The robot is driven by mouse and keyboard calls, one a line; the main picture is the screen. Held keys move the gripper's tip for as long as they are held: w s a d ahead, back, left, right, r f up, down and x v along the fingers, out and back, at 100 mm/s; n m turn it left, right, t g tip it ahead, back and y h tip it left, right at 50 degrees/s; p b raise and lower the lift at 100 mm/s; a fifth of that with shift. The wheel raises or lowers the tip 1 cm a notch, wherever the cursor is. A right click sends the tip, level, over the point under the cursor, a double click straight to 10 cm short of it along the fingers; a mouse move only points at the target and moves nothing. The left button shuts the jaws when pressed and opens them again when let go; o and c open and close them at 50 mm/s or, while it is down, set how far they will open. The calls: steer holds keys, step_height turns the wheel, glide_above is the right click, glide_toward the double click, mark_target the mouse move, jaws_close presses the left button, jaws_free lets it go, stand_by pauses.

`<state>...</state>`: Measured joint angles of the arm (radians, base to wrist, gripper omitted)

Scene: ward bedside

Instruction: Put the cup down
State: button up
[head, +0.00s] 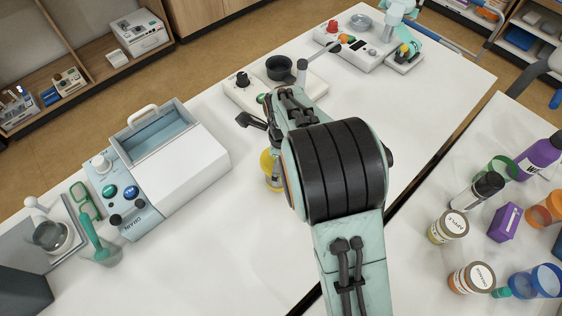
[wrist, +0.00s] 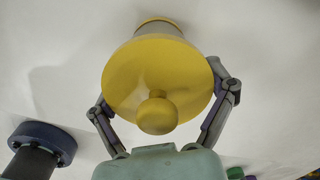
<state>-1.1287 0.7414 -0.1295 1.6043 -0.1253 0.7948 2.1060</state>
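The yellow cup (head: 267,170) shows in the head view to the left of my arm, partly hidden behind it. In the wrist view the yellow cup (wrist: 127,75) shows a broad round yellow top with a knob toward the camera, and a greyish body beyond it. My gripper (wrist: 160,82) has one finger on each side of the cup, close against its edge, and appears shut on it. The finger pads are partly hidden behind the yellow disc. Whether the cup's bottom touches the white table (head: 225,205) is hidden. In the head view my fingertips are largely hidden by my arm.
A white and pale-blue machine (head: 182,165) stands left of the cup. A white device with a black dish (head: 279,68) stands behind, and a control box (head: 355,45) farther back. Jars and bottles, including an apple jar (head: 448,227), crowd the right table. White tabletop is bare around the cup.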

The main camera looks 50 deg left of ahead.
steer(key=shift+o, duration=1.3)
step_height(320, 180, up, 12)
steer(key=shift+r, duration=0.15)
